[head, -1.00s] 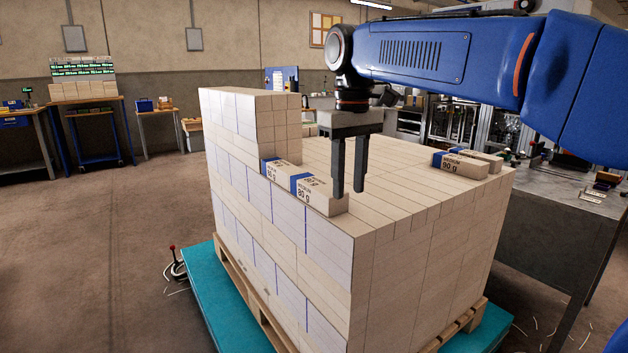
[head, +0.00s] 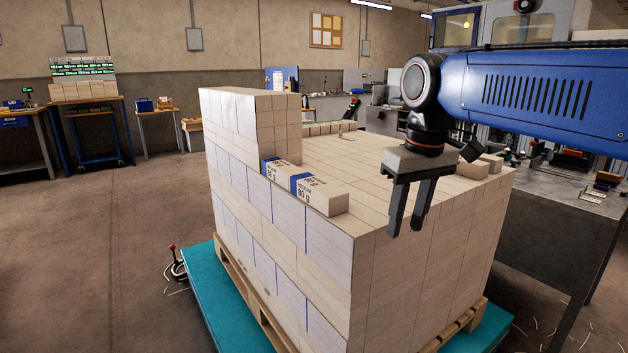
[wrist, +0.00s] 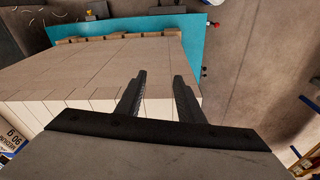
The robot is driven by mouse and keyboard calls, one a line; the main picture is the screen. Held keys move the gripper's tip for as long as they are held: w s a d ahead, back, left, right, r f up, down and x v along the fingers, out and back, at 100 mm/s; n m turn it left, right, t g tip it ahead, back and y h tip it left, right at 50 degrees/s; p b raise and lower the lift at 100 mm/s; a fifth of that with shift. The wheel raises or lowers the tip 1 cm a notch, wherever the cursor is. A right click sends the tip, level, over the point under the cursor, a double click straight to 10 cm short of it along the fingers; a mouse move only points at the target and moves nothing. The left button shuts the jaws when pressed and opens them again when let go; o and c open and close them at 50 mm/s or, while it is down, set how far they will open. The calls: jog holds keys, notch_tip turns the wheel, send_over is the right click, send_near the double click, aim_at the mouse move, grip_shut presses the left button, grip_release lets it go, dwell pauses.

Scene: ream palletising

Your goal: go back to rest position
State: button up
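My gripper (head: 408,208) hangs at the near right side of the ream stack in the head view, with its two fingers apart and nothing between them. In the wrist view the fingers (wrist: 160,88) are also apart and empty, with the stack's side and the floor beyond them. The stack of reams (head: 290,235) stands on a wooden pallet (head: 262,318). Two labelled reams (head: 325,197) lie on its top at the left edge, beside a taller block of reams (head: 275,125). Another ream on the top right is partly hidden behind my gripper.
The pallet rests on a teal platform (head: 222,305). A grey workbench (head: 555,235) with small items stands close on the right. Side tables (head: 95,105) stand at the far left. The floor (head: 90,240) on the left is clear.

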jog(key=s+d+f+m+t, duration=0.1)
jog(key=s+d+f+m, duration=0.1)
jog(key=s+d+f, duration=0.3)
jog(key=s+d+f+m+t, duration=0.2)
jog(key=s+d+f, duration=0.4)
jog(key=s+f, duration=0.5)
notch_tip(320, 180, down, 4)
jog(key=shift+d+f, duration=0.1)
jog(key=shift+d, duration=0.1)
jog(key=shift+s+a, duration=0.1)
